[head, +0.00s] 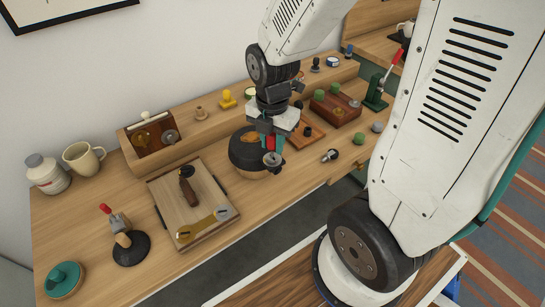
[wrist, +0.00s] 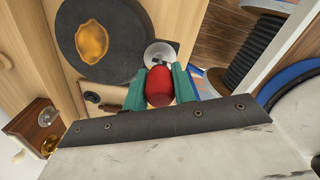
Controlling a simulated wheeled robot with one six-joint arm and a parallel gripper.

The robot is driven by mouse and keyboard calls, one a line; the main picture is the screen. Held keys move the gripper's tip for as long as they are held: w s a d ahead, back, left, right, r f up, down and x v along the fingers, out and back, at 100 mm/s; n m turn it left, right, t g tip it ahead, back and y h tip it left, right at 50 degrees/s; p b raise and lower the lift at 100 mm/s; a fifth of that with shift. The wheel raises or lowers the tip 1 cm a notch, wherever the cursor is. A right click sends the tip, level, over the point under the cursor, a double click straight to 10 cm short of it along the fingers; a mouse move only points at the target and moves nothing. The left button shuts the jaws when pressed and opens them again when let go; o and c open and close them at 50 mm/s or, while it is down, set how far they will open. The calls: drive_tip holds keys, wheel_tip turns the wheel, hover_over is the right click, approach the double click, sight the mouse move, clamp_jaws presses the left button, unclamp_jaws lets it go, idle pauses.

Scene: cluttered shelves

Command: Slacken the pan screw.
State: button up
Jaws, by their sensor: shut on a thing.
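My gripper (head: 271,143) has its teal fingers closed on a red rounded knob (wrist: 159,86). The knob also shows between the fingers in the head view (head: 269,142). A grey metal disc (wrist: 158,54) with a dark middle lies just beyond the knob; in the head view the disc (head: 272,160) is just below the fingertips. Beside them is a dark round block (head: 243,150) with an orange-brown patch on top and a wooden lower part. The join between knob, disc and block is hidden. I cannot tell for sure which part is the pan screw.
A wooden board (head: 165,205) with a dark-handled tool and a brass piece lies to the left. A red-tipped clamp (head: 128,243) stands near the front left. A raised shelf (head: 215,113) runs behind. A black-knobbed metal piece (head: 329,156) lies close on the right.

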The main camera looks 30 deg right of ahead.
idle(0.3)
drive_tip(key=shift+r, duration=2.05)
